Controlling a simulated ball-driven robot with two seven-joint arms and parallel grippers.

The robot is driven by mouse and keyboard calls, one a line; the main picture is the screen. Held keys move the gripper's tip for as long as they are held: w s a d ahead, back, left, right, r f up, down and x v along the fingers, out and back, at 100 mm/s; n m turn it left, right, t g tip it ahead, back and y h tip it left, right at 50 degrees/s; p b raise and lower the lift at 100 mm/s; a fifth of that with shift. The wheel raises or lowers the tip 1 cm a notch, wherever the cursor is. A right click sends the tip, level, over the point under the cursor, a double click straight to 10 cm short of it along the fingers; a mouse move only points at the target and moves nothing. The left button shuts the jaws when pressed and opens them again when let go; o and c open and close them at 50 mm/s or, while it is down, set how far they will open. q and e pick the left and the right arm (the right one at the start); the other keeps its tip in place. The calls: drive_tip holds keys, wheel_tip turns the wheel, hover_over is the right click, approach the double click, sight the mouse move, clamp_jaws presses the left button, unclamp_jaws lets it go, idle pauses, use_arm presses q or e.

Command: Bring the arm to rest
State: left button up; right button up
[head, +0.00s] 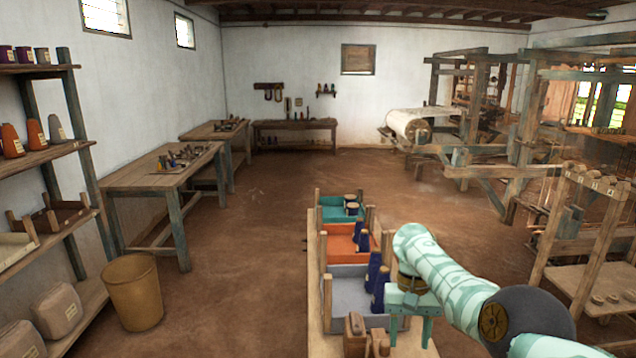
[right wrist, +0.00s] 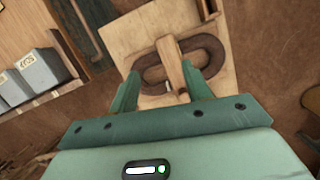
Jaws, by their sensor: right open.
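My right arm comes in from the lower right in the head view. Its pale green gripper (head: 410,328) points down over the front right of a narrow wooden bench (head: 316,318). The jaws are open. In the right wrist view the two fingers (right wrist: 160,84) are spread, with nothing gripped between them. Beyond them lies a light wooden board (right wrist: 128,38) with a dark oval ring (right wrist: 206,48) and a wooden bar (right wrist: 172,66) across it. I cannot tell the gap between fingertips and bar. My left gripper is in neither view.
On the bench stand a grey tray (head: 345,298), an orange tray (head: 338,244) and a teal tray (head: 331,212), with dark blue cones (head: 376,275) close beside my gripper. A loom (head: 480,160) stands right. A bin (head: 133,292) stands left. The middle floor is clear.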

drive_tip(key=s+d+f+t+h, duration=0.1)
drive_tip(key=d+f+t+h, duration=0.1)
drive_tip(key=d+f, duration=0.9)
drive_tip(key=s+d+f+n+t+h, duration=0.2)
drive_tip(key=s+d+f, duration=0.35)
drive_tip(key=s, duration=0.25)
drive_tip(key=s+a+r+n+t, duration=0.3)
drive_tip(key=s+r, duration=0.3)
drive_tip(key=s, duration=0.5)
drive_tip(key=s+a+r+n+t, duration=0.3)
drive_tip(key=s+r+n, duration=0.15)
drive_tip(key=s, duration=0.55)
drive_tip(key=s+a+f+m+g+y+b, duration=0.1)
drive_tip(key=s+a+f+g+b, duration=0.15)
drive_tip(key=f, duration=1.35)
drive_tip(key=s+a+f+m+g+y+b, duration=0.1)
drive_tip(key=s+a+f+y, duration=0.15)
drive_tip(key=f, duration=1.35)
use_arm(q)
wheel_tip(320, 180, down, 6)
drive_tip(key=b, duration=0.2)
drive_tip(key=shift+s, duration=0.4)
use_arm(e)
drive_tip(key=s+f+m+g, duration=0.2)
drive_tip(key=s+f, duration=1.3)
drive_tip(key=s, duration=0.4)
drive_tip(key=shift+d+f+g, duration=0.15)
drive_tip(key=shift+d+g, duration=0.2)
drive_tip(key=shift+d, duration=0.1)
